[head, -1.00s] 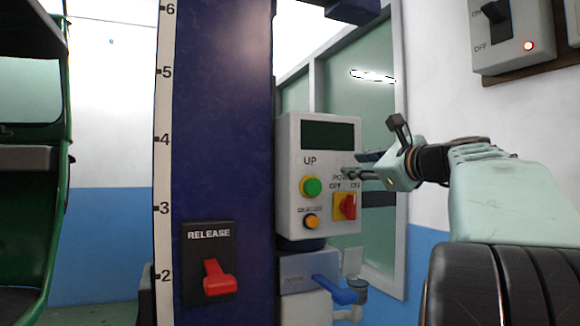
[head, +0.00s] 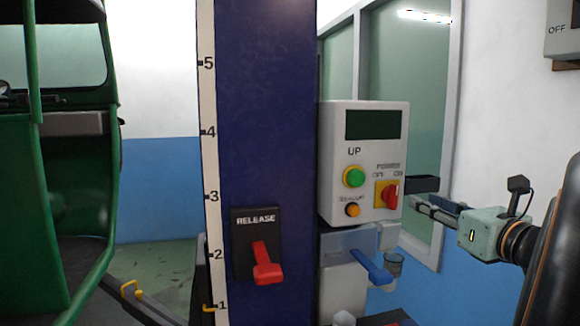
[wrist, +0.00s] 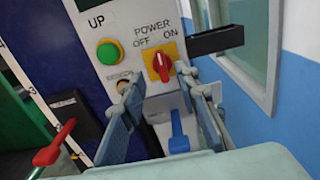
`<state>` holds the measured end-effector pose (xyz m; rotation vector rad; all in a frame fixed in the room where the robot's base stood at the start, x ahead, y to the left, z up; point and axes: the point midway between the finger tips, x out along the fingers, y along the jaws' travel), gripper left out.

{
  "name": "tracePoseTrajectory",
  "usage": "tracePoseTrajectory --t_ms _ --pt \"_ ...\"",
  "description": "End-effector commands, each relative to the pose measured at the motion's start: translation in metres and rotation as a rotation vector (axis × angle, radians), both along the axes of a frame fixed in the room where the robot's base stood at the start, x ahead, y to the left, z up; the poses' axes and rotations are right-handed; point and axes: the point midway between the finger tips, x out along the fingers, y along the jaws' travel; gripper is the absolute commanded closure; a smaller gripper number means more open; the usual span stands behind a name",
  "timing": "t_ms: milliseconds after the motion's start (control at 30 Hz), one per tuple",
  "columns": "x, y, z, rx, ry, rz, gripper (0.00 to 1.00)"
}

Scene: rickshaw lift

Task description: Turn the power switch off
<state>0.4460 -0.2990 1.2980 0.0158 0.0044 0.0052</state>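The power switch is a red knob on a yellow plate (head: 388,195), at the lower right of the grey control panel (head: 375,123). It also shows in the wrist view (wrist: 160,66), with OFF printed at left and ON at right. The knob looks roughly upright there; its exact setting is hard to tell. My gripper (head: 418,206) is just right of the panel in the head view, its fingers pointing left. In the wrist view my gripper (wrist: 160,82) is open and empty, its fingers spread either side of the switch, which appears beyond the tips. No contact is visible.
A green UP button (head: 354,177) and an orange button (head: 352,210) sit left of the switch. A blue lever (head: 370,265) is below the panel. A red release lever (head: 266,265) is on the blue column (head: 265,120). A green rickshaw (head: 75,190) stands at left.

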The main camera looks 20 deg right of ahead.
Motion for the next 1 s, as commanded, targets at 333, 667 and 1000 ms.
tracePoseTrajectory --t_ms 333,667,1000 --pt "0.027 0.003 -0.003 0.033 -0.004 -0.002 0.71" --pt "0.086 0.002 -0.003 0.031 -0.004 -0.003 0.71" --pt "0.104 0.002 -0.003 0.030 -0.005 -0.005 0.71"
